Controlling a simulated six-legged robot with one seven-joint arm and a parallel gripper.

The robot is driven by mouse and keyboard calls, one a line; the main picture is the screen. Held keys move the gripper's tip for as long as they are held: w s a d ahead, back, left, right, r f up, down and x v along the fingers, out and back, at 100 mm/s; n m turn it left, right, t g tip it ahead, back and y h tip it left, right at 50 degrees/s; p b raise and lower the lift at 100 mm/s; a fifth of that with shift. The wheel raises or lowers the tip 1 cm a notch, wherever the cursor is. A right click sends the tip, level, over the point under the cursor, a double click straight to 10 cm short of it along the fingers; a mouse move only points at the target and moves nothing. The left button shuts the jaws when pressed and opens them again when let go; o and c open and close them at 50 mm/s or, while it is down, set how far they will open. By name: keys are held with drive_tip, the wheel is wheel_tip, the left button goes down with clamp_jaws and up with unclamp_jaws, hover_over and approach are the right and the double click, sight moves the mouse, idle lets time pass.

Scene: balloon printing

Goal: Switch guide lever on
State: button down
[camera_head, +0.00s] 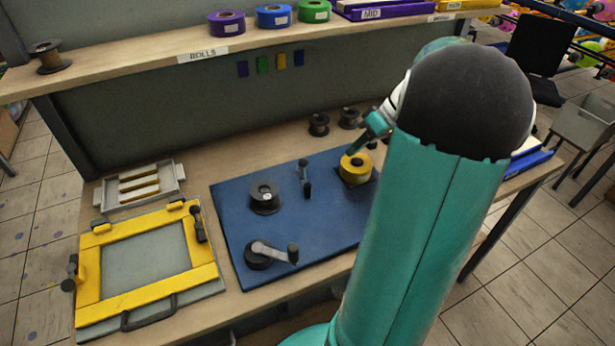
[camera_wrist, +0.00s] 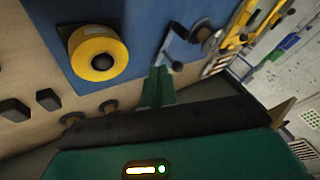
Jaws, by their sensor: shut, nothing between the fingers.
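The guide lever (camera_head: 305,178), a small grey arm with a dark knob, stands on the blue board (camera_head: 230,235) between a black reel (camera_head: 264,197) and a yellow roll (camera_head: 356,168). In the wrist view the lever (camera_wrist: 166,46) is just beyond the tip of my gripper (camera_wrist: 159,72). My gripper is shut and empty. In the head view my gripper (camera_head: 358,146) is over the yellow roll's far side, to the right of the lever, partly hidden by my arm. I cannot tell whether the fingertips touch the lever.
A crank (camera_head: 272,253) sits at the board's front. A yellow frame (camera_head: 88,285) and a grey tray (camera_head: 180,171) lie to the left. Dark spools (camera_head: 318,125) stand behind the board. A shelf (camera_head: 130,66) with coloured rolls runs above the table.

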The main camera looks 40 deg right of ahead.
sight(304, 172)
drive_tip(key=x, duration=0.8)
drive_tip(key=shift+s+f, duration=0.1)
drive_tip(key=shift+f, duration=0.45)
drive_tip(key=a, duration=0.3)
drive_tip(key=shift+w+a+f, duration=0.2)
drive_tip(key=shift+a, duration=0.5)
drive_tip(key=shift+w+a, duration=0.1)
drive_tip(key=shift+a, duration=0.05)
